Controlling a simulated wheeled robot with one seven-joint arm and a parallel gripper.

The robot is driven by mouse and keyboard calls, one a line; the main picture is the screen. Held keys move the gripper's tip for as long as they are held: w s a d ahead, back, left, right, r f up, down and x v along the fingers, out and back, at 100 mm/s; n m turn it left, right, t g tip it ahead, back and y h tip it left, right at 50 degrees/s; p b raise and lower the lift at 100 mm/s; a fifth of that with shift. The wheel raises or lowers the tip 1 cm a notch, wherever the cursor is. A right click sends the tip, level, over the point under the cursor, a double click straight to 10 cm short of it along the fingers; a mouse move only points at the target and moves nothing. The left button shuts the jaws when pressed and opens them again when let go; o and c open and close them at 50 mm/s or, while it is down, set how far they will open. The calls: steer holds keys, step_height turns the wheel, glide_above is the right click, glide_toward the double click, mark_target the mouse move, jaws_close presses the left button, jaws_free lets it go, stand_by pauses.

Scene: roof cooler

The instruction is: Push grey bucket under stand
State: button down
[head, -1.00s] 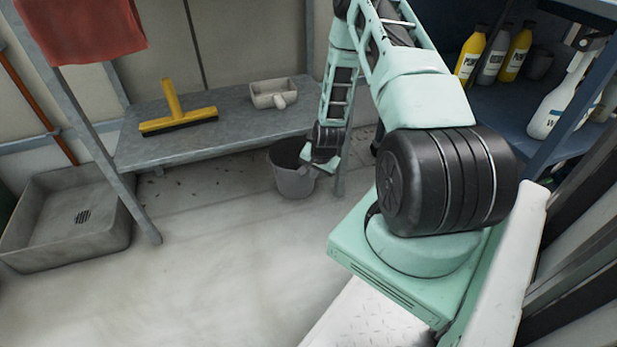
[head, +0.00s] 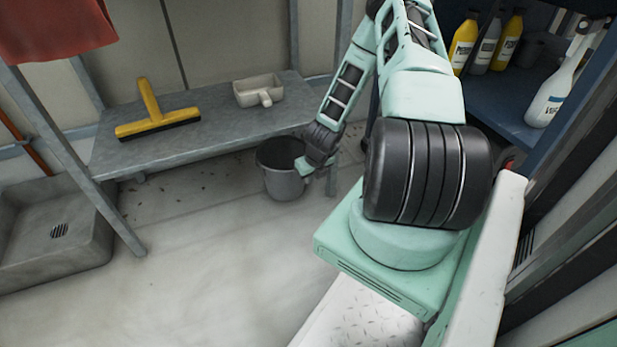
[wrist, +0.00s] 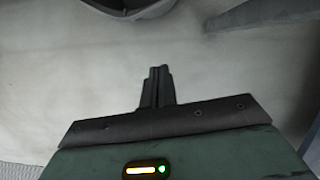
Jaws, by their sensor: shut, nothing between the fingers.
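The grey bucket (head: 281,184) stands upright on the floor at the front edge of the stand, near its right leg, with its rim partly beneath the grey top. The stand (head: 215,120) is a low grey bench. My gripper (head: 302,168) is low at the bucket's right front side; in the head view I cannot tell whether it touches. In the wrist view my gripper (wrist: 158,72) is shut and empty, its fingers over bare floor. A grey curved bucket edge (wrist: 125,10) shows at the top, apart from the fingertips in the picture.
A yellow squeegee (head: 155,118) and a pale scoop (head: 258,91) lie on the stand. A concrete floor basin (head: 60,260) is at the left. A blue shelf (head: 490,105) with bottles is at the right.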

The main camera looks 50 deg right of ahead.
mark_target(296, 175)
steer(key=w+d+f+b, duration=0.2)
steer(key=w+f+b, duration=0.3)
steer(key=f, duration=0.1)
steer(key=shift+w+f, duration=0.25)
steer(key=shift+d, duration=0.1)
steer(key=shift+w+d+r+p, duration=0.1)
steer(key=shift+w+d+p, duration=0.05)
steer(key=shift+w+p, duration=0.3)
steer(key=shift+w+d+r+p, duration=0.1)
steer(key=shift+w+d+p, duration=0.1)
steer(key=shift+w, duration=0.35)
steer(key=shift+w+d+f, duration=0.15)
steer(key=shift+w+f, duration=0.05)
steer(key=shift+w, duration=0.1)
